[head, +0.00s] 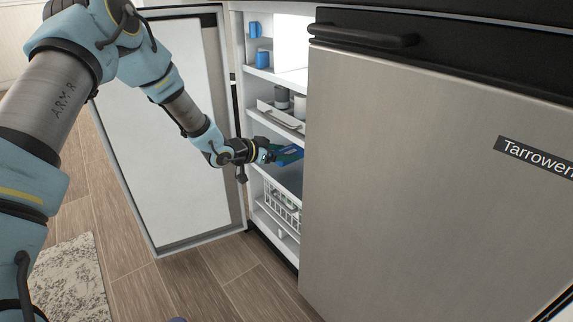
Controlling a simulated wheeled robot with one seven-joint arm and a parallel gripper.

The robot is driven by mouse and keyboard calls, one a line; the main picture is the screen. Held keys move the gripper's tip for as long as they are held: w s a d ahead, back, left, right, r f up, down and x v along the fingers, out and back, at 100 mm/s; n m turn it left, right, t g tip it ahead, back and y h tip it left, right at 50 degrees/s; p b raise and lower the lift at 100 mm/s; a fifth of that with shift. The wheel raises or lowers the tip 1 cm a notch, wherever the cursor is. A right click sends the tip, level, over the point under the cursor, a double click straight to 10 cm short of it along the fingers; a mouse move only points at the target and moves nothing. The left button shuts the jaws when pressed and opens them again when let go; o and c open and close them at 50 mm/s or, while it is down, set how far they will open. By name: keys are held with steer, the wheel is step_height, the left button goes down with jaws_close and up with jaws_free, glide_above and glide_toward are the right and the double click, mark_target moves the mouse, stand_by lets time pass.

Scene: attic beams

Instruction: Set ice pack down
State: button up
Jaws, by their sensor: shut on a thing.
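A blue ice pack (289,154) is in my gripper (271,154) in the head view. My gripper is shut on its near end, inside the open fridge compartment. The pack is held just above a grey shelf (288,178) in the middle of the compartment. I cannot tell whether the pack touches the shelf. The far end of the pack is close to the edge of the shut steel door, and part of the shelf is hidden behind that door.
A shut steel door (420,180) covers the right side. The shelf above holds a white tray (280,115) and grey containers. Blue cups (262,59) are higher up. A white wire basket (281,207) sits below.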

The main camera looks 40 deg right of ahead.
steer(key=shift+d, duration=0.4)
step_height(320, 180, down, 4)
steer(key=shift+d+r+b, duration=0.1)
steer(key=shift+r+b, duration=0.1)
steer(key=shift+b, duration=1.05)
steer(key=shift+r, duration=0.1)
steer(key=o, duration=1.5)
steer(key=shift+c, duration=0.2)
